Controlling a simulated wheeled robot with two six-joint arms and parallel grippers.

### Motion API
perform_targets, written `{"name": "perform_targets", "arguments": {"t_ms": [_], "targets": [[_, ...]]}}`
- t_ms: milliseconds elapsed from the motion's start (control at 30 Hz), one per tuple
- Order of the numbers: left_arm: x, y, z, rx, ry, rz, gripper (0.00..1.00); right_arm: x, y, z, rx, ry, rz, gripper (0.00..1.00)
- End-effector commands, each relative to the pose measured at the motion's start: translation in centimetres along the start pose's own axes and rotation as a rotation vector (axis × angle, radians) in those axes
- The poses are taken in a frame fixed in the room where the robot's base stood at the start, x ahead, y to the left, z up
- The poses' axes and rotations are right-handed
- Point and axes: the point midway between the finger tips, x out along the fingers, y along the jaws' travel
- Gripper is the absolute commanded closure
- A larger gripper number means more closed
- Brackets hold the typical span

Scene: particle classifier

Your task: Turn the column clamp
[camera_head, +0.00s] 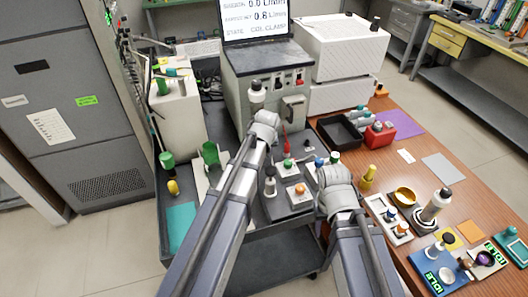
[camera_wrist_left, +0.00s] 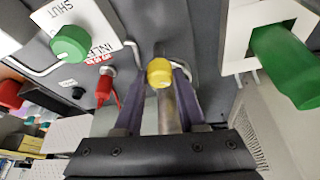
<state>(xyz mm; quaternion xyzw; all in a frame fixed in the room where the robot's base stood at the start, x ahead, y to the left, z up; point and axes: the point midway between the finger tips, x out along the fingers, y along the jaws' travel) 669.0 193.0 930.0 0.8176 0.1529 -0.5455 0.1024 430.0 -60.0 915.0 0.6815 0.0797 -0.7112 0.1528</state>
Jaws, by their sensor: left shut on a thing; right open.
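In the left wrist view a yellow-capped grey rod (camera_wrist_left: 159,72) stands between the two purple fingers of my left gripper (camera_wrist_left: 158,92). The gripper is shut on it. It looks like the clamp's handle, but no label on it is readable. In the head view my left arm reaches up to the grey instrument (camera_head: 245,100), and the wrist hides the left fingers and the rod. My right gripper (camera_head: 334,178) is open above the right part of the dark cart, near the small bottles. Its fingertips are largely hidden by its own wrist.
In the left wrist view a green knob (camera_wrist_left: 70,43) by the word SHUT, a red-handled part (camera_wrist_left: 104,85) and a large green handle (camera_wrist_left: 285,62) surround the fingers. In the head view a screen (camera_head: 254,18) shows flow readings. A black tray (camera_head: 338,132) and small bottles crowd the right side.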

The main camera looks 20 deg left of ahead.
Motion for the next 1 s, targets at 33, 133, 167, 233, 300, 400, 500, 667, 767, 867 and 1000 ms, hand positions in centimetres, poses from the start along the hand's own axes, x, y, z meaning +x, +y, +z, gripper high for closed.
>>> {"name": "perform_targets", "arguments": {"t_ms": [33,133,167,233,300,400,500,667,767,867,1000], "targets": [[-0.03,-0.12,0.1,0.039,-0.001,0.018,1.0,0.0,0.0,0.0,0.0,0.0,0.0,0.5],[-0.01,-0.2,0.05,0.126,-0.001,0.054,1.0,0.0,0.0,0.0,0.0,0.0,0.0,0.5],[-0.01,-0.21,0.04,0.152,-0.001,0.065,1.0,0.0,0.0,0.0,0.0,0.0,0.0,0.5],[0.0,-0.21,0.02,0.214,-0.001,0.091,1.0,0.0,0.0,0.0,0.0,0.0,0.0,0.5],[0.01,-0.26,-0.01,0.276,-0.001,0.116,1.0,0.0,0.0,0.0,0.0,0.0,0.0,0.5],[0.03,-0.29,-0.05,0.362,-0.001,0.152,1.0,0.0,0.0,0.0,0.0,0.0,0.0,0.5],[0.05,-0.34,-0.1,0.445,-0.002,0.186,1.0,0.0,0.0,0.0,0.0,0.0,0.0,0.5],[0.07,-0.36,-0.13,0.568,-0.003,0.237,1.0,0.0,0.0,0.0,0.0,0.0,0.0,0.5],[0.08,-0.41,-0.18,0.633,-0.002,0.264,1.0,0.0,0.0,0.0,0.0,0.0,0.0,0.5],[0.09,-0.43,-0.17,0.69,-0.003,0.287,1.0,0.0,0.0,0.0,0.0,0.0,0.0,0.5],[0.09,-0.41,-0.18,0.75,-0.002,0.312,1.0,0.0,0.0,0.0,0.0,0.0,0.0,0.5]]}}
